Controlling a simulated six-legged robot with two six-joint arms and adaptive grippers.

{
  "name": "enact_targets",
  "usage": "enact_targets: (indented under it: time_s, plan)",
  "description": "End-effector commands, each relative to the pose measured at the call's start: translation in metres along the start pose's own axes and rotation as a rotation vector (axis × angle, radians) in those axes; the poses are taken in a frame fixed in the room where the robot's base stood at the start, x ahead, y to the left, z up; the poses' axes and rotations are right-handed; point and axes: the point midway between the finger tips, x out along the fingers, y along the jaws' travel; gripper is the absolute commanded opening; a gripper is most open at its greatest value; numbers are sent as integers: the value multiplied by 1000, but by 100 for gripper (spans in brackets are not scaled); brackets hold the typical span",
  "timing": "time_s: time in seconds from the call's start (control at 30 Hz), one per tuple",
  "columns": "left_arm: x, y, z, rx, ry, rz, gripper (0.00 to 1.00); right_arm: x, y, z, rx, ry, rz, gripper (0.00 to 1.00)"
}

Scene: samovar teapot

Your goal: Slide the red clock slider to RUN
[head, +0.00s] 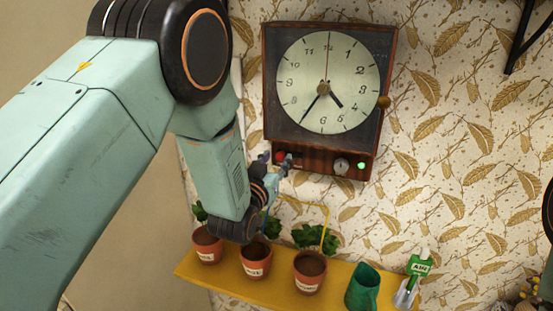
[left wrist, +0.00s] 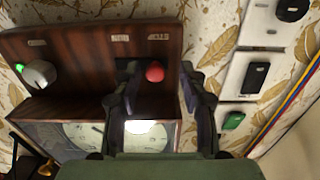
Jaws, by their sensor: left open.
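The wall clock (head: 318,140) has a wooden panel along its bottom. The red slider knob (head: 281,155) is at the left of this panel, partly covered by my gripper. In the left wrist view the red knob (left wrist: 155,72) is at the right end of a dark slot (left wrist: 127,68), under one of two small labels too blurred to read. My left gripper (head: 276,159) is open. In the left wrist view its fingers (left wrist: 160,92) are on either side of the red knob, with a gap visible; contact cannot be made out. My right gripper does not show.
A round knob (head: 341,166) and a lit green lamp (head: 361,166) are on the same panel. Below, a yellow shelf (head: 230,279) carries potted plants, a green jug (head: 362,288) and a scoop. Switch plates (left wrist: 243,74) are beside the clock in the wrist view.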

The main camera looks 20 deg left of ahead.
Motion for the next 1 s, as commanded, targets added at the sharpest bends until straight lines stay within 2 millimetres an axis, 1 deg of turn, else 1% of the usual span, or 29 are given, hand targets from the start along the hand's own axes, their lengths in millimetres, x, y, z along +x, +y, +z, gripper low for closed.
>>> enact_targets:
  time_s: [0.1,0.33,0.37,0.83,1.0]
  plan:
    - [4,1,-1,1,2,1,42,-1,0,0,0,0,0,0]
    - [5,3,0,1,1,1,42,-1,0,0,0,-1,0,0]
    - [5,3,0,1,1,1,40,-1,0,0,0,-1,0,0]
    - [4,2,0,1,1,0,0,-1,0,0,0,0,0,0]
    - [4,2,-1,1,3,1,0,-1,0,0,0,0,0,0]
